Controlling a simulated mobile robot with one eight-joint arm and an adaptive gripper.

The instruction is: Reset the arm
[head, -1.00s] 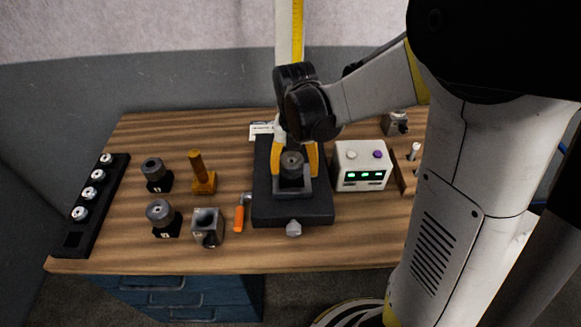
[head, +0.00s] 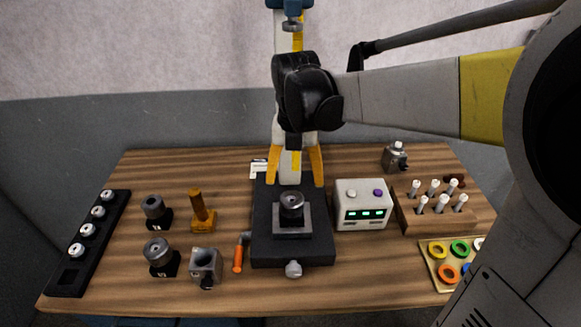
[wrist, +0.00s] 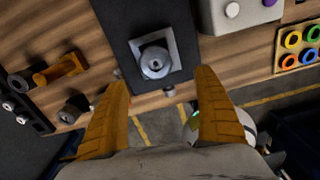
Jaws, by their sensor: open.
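My gripper (head: 295,168) has yellow fingers and stands open and empty over the back of the black fixture plate (head: 262,250) in the head view. In the wrist view the two fingers of my gripper (wrist: 165,100) are spread wide with nothing between them. A dark grey cylindrical part (head: 291,205) sits upright in the square grey holder (head: 292,231) on the plate, apart from the fingers. In the wrist view the part (wrist: 155,62) lies beyond the fingertips.
A white box (head: 362,204) with green lights stands right of the plate. Left are an orange-handled tool (head: 238,258), a brass-coloured post (head: 203,215), several grey parts and a black rack (head: 68,279). At right are a wooden peg block (head: 436,221) and a ring tray (head: 440,284).

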